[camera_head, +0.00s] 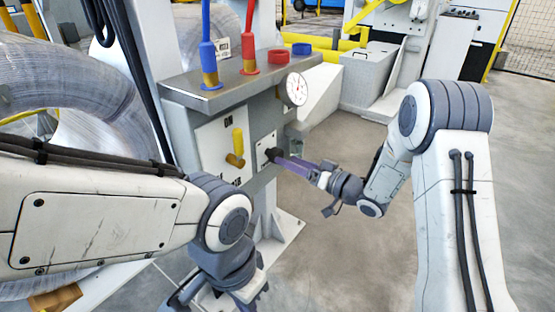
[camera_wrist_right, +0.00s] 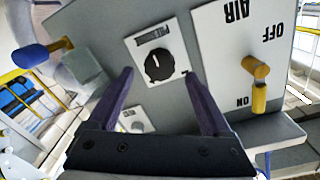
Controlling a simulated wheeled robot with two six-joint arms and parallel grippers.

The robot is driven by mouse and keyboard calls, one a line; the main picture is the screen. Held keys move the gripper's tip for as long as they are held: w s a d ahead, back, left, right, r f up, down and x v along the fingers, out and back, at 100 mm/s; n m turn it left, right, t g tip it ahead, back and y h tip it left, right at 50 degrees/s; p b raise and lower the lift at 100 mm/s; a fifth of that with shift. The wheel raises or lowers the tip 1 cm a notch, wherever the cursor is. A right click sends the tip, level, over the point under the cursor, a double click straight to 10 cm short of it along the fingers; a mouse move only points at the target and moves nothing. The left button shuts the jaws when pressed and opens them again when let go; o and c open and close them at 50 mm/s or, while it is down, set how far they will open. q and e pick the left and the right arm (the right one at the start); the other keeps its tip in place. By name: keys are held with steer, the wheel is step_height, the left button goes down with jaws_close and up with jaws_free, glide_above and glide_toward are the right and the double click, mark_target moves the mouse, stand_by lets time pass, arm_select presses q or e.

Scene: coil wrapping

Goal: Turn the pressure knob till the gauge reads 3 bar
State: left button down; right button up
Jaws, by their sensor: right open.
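The black pressure knob (camera_wrist_right: 160,66), with a white pointer line, sits on a pale plate on the grey box front in the right wrist view. In the head view the knob (camera_head: 270,154) is partly hidden at my fingertips. My right gripper (camera_head: 281,159) is open, with its purple fingers pointed at the knob. In the right wrist view the fingertips (camera_wrist_right: 159,76) appear on either side of the knob; contact is not visible. The round white gauge (camera_head: 297,89) stands at the box's right corner; its reading is too small to tell. My left gripper (camera_head: 218,292) is low in front, its jaws unclear.
A yellow lever (camera_head: 237,146) is on the AIR plate (camera_wrist_right: 220,50) beside the knob; its handle lies toward ON. Floor right of the box is clear.

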mark_target(273, 154)
steer(key=b+x, duration=0.1)
steer(key=x, duration=0.4)
steer(key=shift+w, duration=0.1)
jaws_close()
